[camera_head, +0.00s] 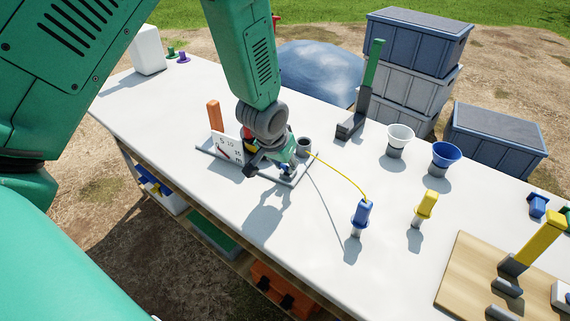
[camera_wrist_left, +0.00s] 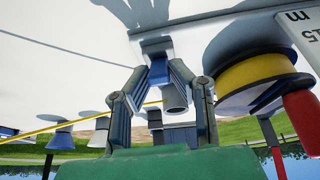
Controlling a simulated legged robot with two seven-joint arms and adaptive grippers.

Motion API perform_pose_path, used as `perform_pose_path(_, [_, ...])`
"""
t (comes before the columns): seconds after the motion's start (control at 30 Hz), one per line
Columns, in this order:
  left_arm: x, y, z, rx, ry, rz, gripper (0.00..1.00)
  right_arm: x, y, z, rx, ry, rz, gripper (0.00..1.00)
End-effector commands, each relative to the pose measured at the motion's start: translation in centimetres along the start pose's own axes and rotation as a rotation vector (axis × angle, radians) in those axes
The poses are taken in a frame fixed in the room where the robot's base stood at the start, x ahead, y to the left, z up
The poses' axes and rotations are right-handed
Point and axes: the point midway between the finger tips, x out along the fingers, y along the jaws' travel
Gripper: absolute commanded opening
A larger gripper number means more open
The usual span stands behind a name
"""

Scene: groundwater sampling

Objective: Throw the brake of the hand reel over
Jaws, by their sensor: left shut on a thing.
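The hand reel sits on a grey base plate (camera_head: 293,178) near the front edge of the white table. Its yellow drum (camera_wrist_left: 255,72) and red crank handle (camera_wrist_left: 302,120) show at the right of the left wrist view. A white number card (camera_head: 228,146) stands on the reel. My left gripper (camera_head: 284,168) reaches down over the reel and hides part of it. In the left wrist view its two fingers are closed around a small blue piece (camera_wrist_left: 158,72), which looks like the brake lever. A grey tube (camera_wrist_left: 175,95) shows just beyond it. My right gripper is not in view.
A yellow line runs from the reel to a blue-capped probe (camera_head: 361,214). A yellow-capped probe (camera_head: 426,205), a white funnel (camera_head: 400,136) and a blue funnel (camera_head: 445,155) stand to the right. An orange post (camera_head: 215,115) rises beside the card. The table's left part is mostly clear.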

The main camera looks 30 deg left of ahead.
Motion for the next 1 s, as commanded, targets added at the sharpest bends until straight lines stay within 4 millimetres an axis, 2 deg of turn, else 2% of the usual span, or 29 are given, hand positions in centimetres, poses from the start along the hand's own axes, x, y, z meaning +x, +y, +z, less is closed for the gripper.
perform_pose_path(0.5, [0.6, 0.0, 1.7, 0.001, 0.283, -0.001, 0.00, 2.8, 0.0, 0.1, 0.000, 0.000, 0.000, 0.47])
perform_pose_path(0.9, [0.5, 0.0, 1.7, 0.001, 0.306, -0.001, 0.00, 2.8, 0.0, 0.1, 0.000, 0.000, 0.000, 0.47])
perform_pose_path(0.93, [0.5, 0.0, 1.7, 0.001, 0.306, -0.001, 0.25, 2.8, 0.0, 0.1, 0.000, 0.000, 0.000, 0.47])
perform_pose_path(0.97, [0.5, 0.0, 1.7, 0.001, 0.306, -0.001, 0.35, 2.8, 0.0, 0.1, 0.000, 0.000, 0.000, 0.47])
perform_pose_path(1.0, [0.4, 0.0, 1.7, 0.001, 0.307, -0.001, 0.38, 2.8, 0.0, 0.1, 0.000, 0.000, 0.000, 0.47])
